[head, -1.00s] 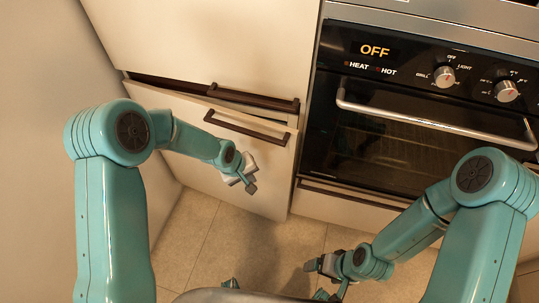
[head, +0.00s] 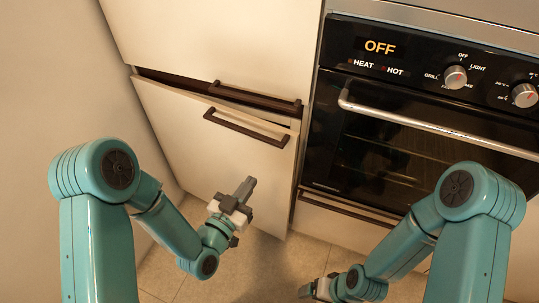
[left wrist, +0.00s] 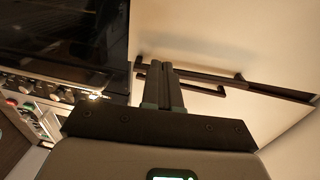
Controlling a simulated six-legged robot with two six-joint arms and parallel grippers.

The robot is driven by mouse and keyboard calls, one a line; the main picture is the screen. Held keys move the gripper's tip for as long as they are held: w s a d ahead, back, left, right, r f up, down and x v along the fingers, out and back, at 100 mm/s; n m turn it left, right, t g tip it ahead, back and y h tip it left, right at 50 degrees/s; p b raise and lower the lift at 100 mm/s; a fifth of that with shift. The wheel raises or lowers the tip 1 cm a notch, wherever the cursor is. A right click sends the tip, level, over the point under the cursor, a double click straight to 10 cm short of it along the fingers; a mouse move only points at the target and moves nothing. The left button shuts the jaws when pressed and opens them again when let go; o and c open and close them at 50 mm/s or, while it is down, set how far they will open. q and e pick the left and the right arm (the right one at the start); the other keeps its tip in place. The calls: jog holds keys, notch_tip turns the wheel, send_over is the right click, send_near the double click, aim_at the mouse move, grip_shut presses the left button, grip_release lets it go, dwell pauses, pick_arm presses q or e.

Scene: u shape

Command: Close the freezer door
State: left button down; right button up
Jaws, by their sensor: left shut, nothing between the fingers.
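The freezer door (head: 180,140) is the cream lower door of the tall cabinet in the head view. It stands slightly ajar, with a dark gap along its top edge. Its dark bar handle (head: 245,128) is near the top right. My left gripper (head: 247,187) is shut and empty, below the handle and in front of the door's lower right part. Its fingers (left wrist: 162,83) point toward the door in the left wrist view; contact cannot be told. The door also shows there (left wrist: 225,35). My right gripper (head: 308,290) is low in the head view, its fingers unclear.
The cream upper door (head: 210,40) with its own dark handle (head: 255,97) looks shut. A black oven (head: 400,150) with a metal bar handle stands to the right. A plain wall (head: 50,80) is at the left. Tiled floor (head: 255,260) shows below.

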pick_arm(q)
send_near(270, 154)
jog(key=w+d+r, duration=0.2)
jog(key=w+d, duration=0.1)
jog(key=w+d+r+p, duration=0.1)
jog(key=w+r, duration=0.1)
jog(key=shift+w+d+r, duration=0.1)
jog(key=shift+w+d, duration=0.1)
jog(key=shift+w, duration=0.05)
jog(key=shift+w, duration=0.1)
